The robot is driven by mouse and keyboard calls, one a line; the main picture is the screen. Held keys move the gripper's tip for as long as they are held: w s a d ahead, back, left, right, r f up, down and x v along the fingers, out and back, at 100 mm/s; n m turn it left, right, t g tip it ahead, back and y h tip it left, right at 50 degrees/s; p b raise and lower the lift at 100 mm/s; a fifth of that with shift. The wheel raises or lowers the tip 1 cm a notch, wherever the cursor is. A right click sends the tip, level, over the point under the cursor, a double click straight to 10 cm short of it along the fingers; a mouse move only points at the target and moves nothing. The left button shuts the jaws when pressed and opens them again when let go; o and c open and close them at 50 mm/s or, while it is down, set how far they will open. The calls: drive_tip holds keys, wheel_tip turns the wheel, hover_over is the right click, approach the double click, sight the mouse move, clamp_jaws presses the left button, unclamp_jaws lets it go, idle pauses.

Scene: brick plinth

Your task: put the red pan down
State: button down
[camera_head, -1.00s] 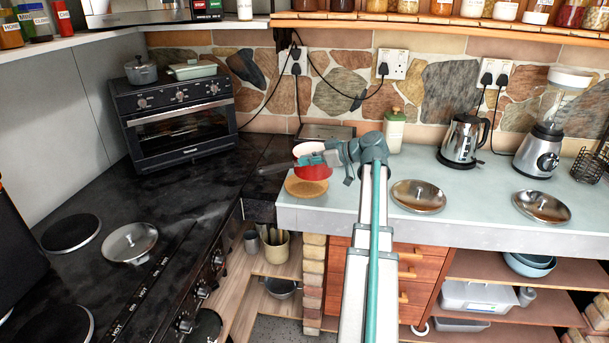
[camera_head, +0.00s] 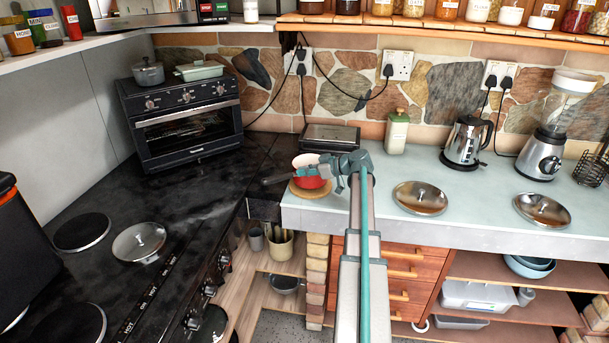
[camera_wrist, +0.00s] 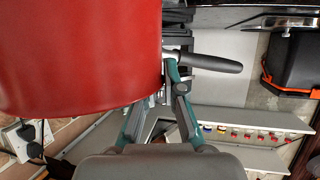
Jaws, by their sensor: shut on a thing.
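The red pan (camera_head: 312,173) has a pale inside and a dark handle pointing left. It sits level on or just over the round wooden board (camera_head: 300,193) at the left end of the pale counter; I cannot tell whether it touches. My gripper (camera_head: 326,168) is shut on the pan's right side in the head view. In the wrist view the red pan (camera_wrist: 75,55) fills the upper left, with its dark handle (camera_wrist: 215,63) beyond the gripper fingers (camera_wrist: 165,85). The pan's underside and the exact grip contact are hidden.
A flat scale-like appliance (camera_head: 331,138) stands behind the pan. Two metal lids (camera_head: 420,198) lie on the counter to the right, with a green-topped bottle (camera_head: 396,132) and a kettle (camera_head: 465,142) behind. The black hob (camera_head: 150,200) lies to the left. Bare counter (camera_head: 480,205) shows between the lids.

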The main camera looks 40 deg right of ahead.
drive_tip(key=shift+f, duration=0.85)
drive_tip(key=shift+f, duration=0.15)
drive_tip(key=c, duration=1.3)
unclamp_jaws()
drive_tip(key=shift+r, duration=0.25)
drive_tip(key=b+v, duration=0.4)
drive_tip(key=v, duration=0.8)
drive_tip(key=shift+s+f, duration=0.1)
drive_tip(key=shift+f, duration=0.1)
